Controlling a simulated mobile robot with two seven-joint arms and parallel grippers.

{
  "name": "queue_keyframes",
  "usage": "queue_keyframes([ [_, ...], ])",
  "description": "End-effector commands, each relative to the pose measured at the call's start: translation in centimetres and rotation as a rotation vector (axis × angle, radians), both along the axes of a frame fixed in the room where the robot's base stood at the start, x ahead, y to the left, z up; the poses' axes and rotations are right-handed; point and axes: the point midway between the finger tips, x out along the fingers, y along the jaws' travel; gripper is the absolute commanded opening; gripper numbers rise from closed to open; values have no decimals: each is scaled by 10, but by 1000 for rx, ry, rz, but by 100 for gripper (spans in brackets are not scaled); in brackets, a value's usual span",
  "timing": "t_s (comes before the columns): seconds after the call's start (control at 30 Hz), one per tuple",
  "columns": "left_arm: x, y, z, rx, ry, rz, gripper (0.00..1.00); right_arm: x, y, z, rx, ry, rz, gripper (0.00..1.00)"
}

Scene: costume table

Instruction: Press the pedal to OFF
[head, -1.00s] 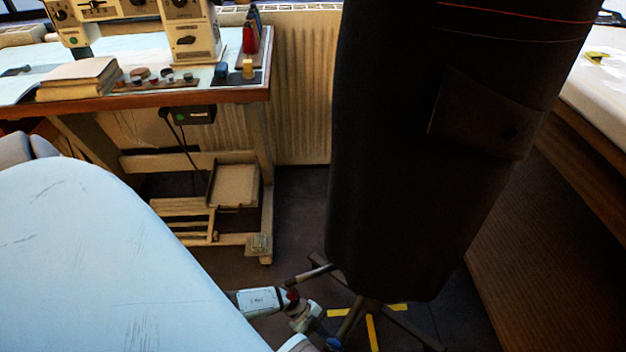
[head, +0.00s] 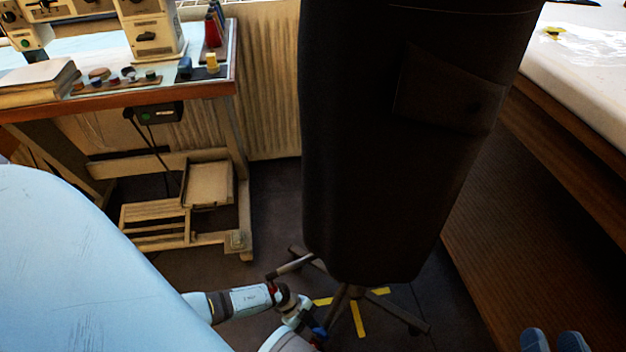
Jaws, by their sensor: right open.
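A pale, slightly tilted plate that looks like the pedal (head: 209,184) sits low in the wooden frame under the sewing table at the left in the head view. Its ON or OFF position cannot be read. My right gripper (head: 553,342) shows only its two blue-grey fingertips at the bottom right edge. They are apart with nothing between them, far to the right of the pedal and not touching it. My left gripper is not in view.
A sewing table (head: 150,98) carries a machine, and a switch box (head: 154,112) with a green light hangs below it. A dark dress form (head: 390,170) stands mid-view between pedal and right gripper. A light-blue board (head: 70,270) fills the lower left. A wooden unit (head: 500,215) stands right.

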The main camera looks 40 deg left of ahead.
Motion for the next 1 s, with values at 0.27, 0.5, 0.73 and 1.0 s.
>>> queue_keyframes([
  [0.27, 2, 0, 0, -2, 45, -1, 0, -3, 1, -1, 16, 29, -2, 43],
  [0.5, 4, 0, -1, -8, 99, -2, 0, -5, 2, -4, 22, 54, 1, 43],
  [0.73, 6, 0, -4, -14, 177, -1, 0, -6, 3, -3, 35, 73, 2, 43],
  [1.0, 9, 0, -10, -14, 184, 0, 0, -5, 4, -5, 41, 73, -3, 43],
])
